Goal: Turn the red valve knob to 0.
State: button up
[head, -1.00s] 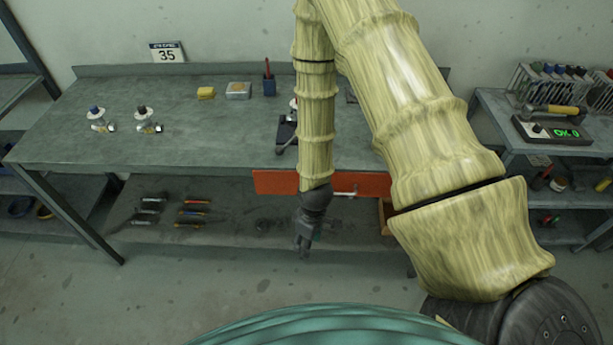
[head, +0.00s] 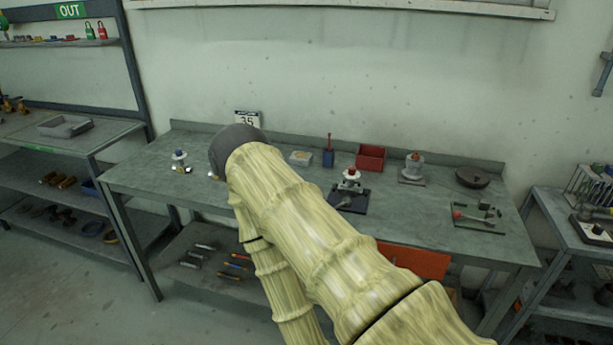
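A valve with a small red knob (head: 354,171) stands on a dark base plate (head: 350,203) near the middle of the workbench (head: 410,222). It is small in the head view, and I cannot read any marking or the knob's angle. My arm rises from the bottom across the centre left, and its dark elbow is in front of the bench's left half. The forearm runs down behind the upper arm and out of the bottom edge. My gripper is not in view, so its opening and any contact are hidden.
A red bin (head: 370,157), a grey fitting (head: 412,168), a dark round pan (head: 473,177) and a tool plate (head: 480,214) lie around the red-knobbed valve. An orange drawer front (head: 413,261) is under the bench edge.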

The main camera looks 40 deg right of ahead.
aim_at(351, 170)
jog(key=u, duration=0.65)
jog(key=k, duration=0.9)
jog(key=u, duration=0.5)
jog(key=i, duration=1.15)
jog(key=z, duration=1)
jog(key=i, duration=1.1)
jog(key=z, duration=1.05)
